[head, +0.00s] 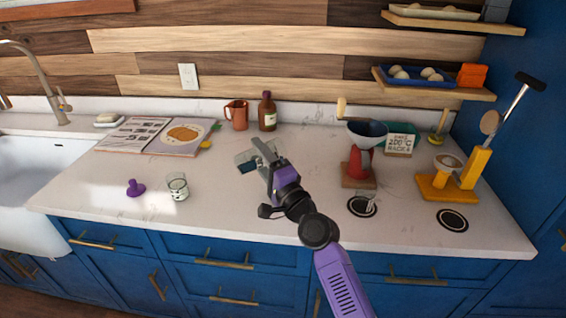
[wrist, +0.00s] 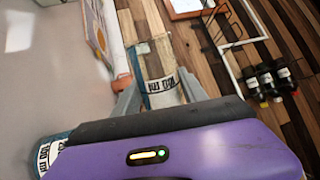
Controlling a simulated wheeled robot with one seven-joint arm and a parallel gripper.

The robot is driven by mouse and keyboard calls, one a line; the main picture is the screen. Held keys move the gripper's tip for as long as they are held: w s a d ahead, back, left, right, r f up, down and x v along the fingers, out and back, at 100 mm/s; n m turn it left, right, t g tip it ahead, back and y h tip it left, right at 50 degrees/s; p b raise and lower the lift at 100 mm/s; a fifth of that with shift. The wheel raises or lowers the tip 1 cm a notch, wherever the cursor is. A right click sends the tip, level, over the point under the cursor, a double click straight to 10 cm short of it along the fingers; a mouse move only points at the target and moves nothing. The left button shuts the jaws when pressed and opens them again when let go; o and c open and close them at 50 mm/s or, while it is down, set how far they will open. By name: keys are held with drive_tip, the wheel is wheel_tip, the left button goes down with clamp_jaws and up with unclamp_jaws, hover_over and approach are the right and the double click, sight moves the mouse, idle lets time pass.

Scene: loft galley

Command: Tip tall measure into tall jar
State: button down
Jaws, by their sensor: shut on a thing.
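My gripper (head: 262,160) is shut on a clear glass vessel, which I take to be the tall measure (head: 243,157), above the middle of the counter. In the wrist view the measure (wrist: 160,82) sits between the fingers, with a black-and-white marked band; it looks empty, and its exact tilt is hard to tell. A clear glass with a printed band and pale contents (head: 178,187) stands upright on the counter, left of my gripper and apart from it. A similar banded glass (wrist: 47,153) is partly hidden in the wrist view. I cannot tell for certain which glass is the tall jar.
A small clear glass (head: 369,203) stands by a black ring (head: 361,207). A purple stopper-like piece (head: 135,188) lies left. A brown jug (head: 237,114), a bottle (head: 267,112) and an open book (head: 158,136) are behind. A red stand with a funnel (head: 362,160) is right.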

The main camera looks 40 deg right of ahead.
drive_tip(key=shift+d+r+m+h+p, duration=0.2)
drive_tip(key=shift+m+p, duration=0.15)
drive_tip(key=shift+m, duration=0.15)
drive_tip(key=shift+d+r+m+h+p, duration=0.1)
drive_tip(key=shift+r+m+p, duration=0.1)
drive_tip(key=shift+m+p, duration=0.25)
idle(0.4)
drive_tip(key=shift+a, duration=0.1)
